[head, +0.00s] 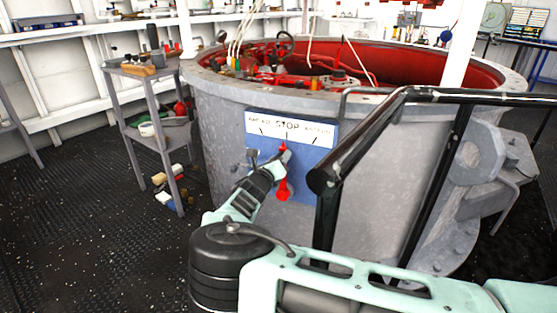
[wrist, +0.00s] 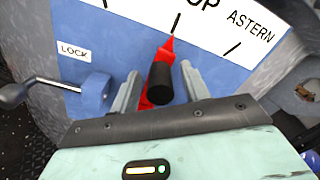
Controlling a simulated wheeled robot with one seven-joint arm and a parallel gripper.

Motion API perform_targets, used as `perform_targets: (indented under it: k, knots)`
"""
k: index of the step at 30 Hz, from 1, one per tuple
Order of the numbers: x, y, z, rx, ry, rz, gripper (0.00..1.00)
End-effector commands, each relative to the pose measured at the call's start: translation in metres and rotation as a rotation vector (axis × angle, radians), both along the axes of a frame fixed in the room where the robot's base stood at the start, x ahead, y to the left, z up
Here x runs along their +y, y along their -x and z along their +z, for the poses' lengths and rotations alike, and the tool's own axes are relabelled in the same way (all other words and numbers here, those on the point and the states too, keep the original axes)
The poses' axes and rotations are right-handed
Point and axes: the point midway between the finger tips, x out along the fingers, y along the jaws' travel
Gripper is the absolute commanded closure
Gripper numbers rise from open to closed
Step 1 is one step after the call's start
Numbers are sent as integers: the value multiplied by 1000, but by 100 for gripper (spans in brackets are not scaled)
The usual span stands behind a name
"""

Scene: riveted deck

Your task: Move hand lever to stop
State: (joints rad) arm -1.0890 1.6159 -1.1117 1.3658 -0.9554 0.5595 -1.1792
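The hand lever has a black grip (wrist: 161,84) and a red pointer (wrist: 168,46). Its red part (head: 284,188) also shows on the blue panel (head: 322,165) in the head view. The pointer's tip is close below the tick under STOP on the white dial plate (wrist: 245,28); the plate also reads AHEAD and ASTERN in the head view. My gripper (wrist: 163,88) is at the lever, one finger on each side of the black grip. Narrow gaps show between fingers and grip, so it looks open around it. The lever's base is hidden behind my gripper.
A lock handle (wrist: 50,83) with a dark knob sticks out left of my gripper beside a LOCK label (wrist: 74,50). A black railing (head: 365,135) stands close right of my arm. A grey shelf stand (head: 150,135) is at left. The dark deck at left is mostly clear.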

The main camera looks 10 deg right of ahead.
Motion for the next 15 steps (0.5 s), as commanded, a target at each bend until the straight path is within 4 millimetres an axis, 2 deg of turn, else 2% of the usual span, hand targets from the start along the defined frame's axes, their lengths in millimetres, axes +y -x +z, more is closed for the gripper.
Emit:
perform_targets:
  k: [5, 15]
  knots:
    - [9, 10, 1, -1, -1, 1, 54]
    - [51, 71, 2, 1, 0, 3, 54]
